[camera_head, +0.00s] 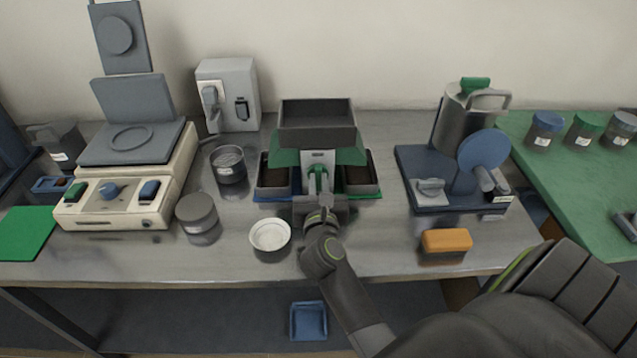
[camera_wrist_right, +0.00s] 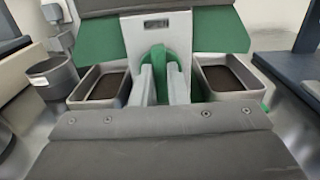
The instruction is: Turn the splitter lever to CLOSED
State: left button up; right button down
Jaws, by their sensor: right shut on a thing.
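The splitter (camera_head: 319,124) stands at the middle of the bench, with a dark hopper on top and a green body. Its green lever (camera_head: 318,180) is on the front, below a small label plate. The lever also shows in the right wrist view (camera_wrist_right: 158,62), pointing up between my fingers. My right gripper (camera_head: 316,203) is shut on the lever, and it also shows in the right wrist view (camera_wrist_right: 160,85). The label is too small to read. My left gripper is not in view.
Two dark pans with brown material, a left one (camera_wrist_right: 101,88) and a right one (camera_wrist_right: 227,80), flank the lever. A white dish (camera_head: 270,235) and a grey lidded tin (camera_head: 197,213) stand to the left. An orange block (camera_head: 446,240) lies at the right.

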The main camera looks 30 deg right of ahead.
jog(key=shift+n+p, duration=0.3)
jog(key=shift+p, duration=0.05)
jog(key=shift+r+n+p, duration=0.2)
jog(key=shift+n+p, duration=0.6)
jog(key=shift+p, duration=0.15)
jog(key=n+p, duration=0.3)
jog(key=shift+w+a, duration=0.1)
jog(key=shift+a, duration=0.05)
jog(key=n+p, duration=0.4)
jog(key=n, duration=0.1)
jog(key=shift+f, duration=0.1)
jog(key=n+p, duration=0.4)
jog(key=n, duration=0.1)
jog(key=shift+w+a+f, duration=0.1)
jog(key=shift+a+f, duration=0.05)
jog(key=shift+f, duration=0.05)
jog(key=shift+f+n+p, duration=0.2)
jog(key=shift+n+p, duration=0.6)
jog(key=shift+n, duration=0.6)
jog(key=c, duration=1.4)
grip_release()
jog(key=shift+c, duration=0.2)
